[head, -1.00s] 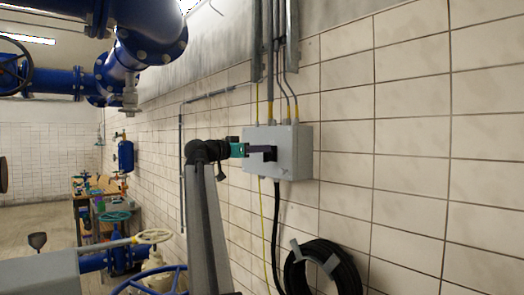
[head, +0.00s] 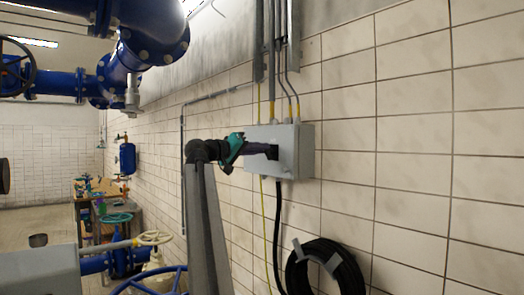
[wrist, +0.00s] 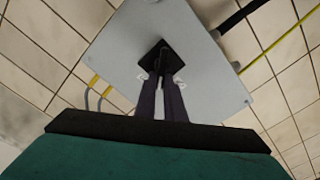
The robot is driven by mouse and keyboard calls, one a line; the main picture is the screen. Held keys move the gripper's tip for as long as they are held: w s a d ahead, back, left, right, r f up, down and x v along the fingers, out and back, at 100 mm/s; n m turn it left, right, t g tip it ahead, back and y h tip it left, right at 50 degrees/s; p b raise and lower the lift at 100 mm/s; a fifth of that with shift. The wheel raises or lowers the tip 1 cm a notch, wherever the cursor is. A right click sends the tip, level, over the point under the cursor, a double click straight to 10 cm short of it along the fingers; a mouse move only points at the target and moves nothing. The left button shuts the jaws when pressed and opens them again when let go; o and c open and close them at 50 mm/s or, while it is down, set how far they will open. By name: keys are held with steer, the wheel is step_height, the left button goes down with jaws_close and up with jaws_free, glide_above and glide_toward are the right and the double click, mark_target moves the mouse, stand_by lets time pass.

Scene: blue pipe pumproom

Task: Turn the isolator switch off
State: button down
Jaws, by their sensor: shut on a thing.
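The isolator is a grey box (head: 289,163) on the tiled wall, right of centre in the head view. Its front carries a black switch (wrist: 157,50), which shows as a dark square plate in the wrist view. The grey box (wrist: 205,80) looks tilted there. My gripper (head: 266,150) reaches the box's front from the left, its teal body rolled over. In the wrist view its two dark fingers (wrist: 162,78) are shut on the switch handle. The fingers mostly hide the handle, and its exact angle is hard to read.
Grey conduits (head: 278,60) run up from the box. A black cable (head: 277,230) and a yellow-green wire (head: 264,235) hang below it. A black cable coil (head: 325,270) hangs lower right. Blue pipework (head: 150,40) and handwheels (head: 153,238) stand to the left.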

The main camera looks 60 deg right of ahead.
step_height(320, 180, down, 2)
steer(key=n+p, duration=0.2)
steer(key=n, duration=0.7)
steer(key=shift+w+d+n, duration=0.1)
steer(key=shift+n, duration=0.2)
steer(key=c, duration=1.8)
jaws_free()
steer(key=shift+r, duration=0.15)
steer(key=shift+c, duration=0.2)
